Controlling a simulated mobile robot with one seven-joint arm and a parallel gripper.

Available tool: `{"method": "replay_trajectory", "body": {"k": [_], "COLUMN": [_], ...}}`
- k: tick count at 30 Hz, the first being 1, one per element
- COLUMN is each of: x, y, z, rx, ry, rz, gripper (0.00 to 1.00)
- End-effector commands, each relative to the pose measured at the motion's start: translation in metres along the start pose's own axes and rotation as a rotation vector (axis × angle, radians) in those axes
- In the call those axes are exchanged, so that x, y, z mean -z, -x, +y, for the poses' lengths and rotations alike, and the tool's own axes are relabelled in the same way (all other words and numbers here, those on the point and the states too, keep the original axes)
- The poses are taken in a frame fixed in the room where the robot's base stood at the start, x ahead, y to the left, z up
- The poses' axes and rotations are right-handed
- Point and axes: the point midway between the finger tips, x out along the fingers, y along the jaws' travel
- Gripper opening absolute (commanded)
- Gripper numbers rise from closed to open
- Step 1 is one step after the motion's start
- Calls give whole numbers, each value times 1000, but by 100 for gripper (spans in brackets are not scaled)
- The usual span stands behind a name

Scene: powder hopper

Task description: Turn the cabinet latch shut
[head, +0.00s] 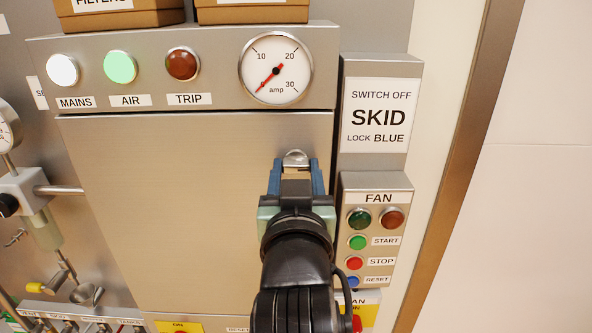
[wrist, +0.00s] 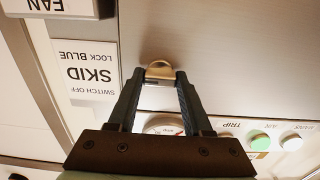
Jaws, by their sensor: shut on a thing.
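The cabinet door (head: 180,200) is a large plain metal panel, and it lies flush below the lamp strip in the head view. The latch (head: 296,158) is a small rounded metal piece near the door's upper right. In the wrist view, the latch (wrist: 159,68) shows as a brass-toned rounded piece between my fingertips. My gripper (head: 296,168) is shut on the latch, one finger on each side. My gripper (wrist: 160,77) reaches it in the wrist view too. The fingers hide part of the latch, so I cannot tell its exact turn.
A gauge (head: 276,68) and three lamps (head: 120,67) sit above the door. The SKID sign (head: 380,117) and fan button box (head: 376,240) stand out close to the right. Pipes and valves (head: 45,205) are at the left. Boxes (head: 120,15) rest on top.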

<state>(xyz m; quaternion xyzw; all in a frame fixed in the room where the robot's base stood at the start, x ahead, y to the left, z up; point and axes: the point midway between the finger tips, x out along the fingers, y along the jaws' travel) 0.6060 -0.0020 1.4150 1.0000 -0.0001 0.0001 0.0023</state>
Motion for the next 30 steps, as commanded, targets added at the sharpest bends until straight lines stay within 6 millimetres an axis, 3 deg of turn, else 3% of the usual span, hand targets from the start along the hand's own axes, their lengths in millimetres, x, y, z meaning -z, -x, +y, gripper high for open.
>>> {"method": "replay_trajectory", "body": {"k": [13,30], "x": [-1,-1], "y": [0,0], "z": [0,0], "rx": [0,0], "ry": [139,660], "rz": [0,1], "gripper": [0,0]}}
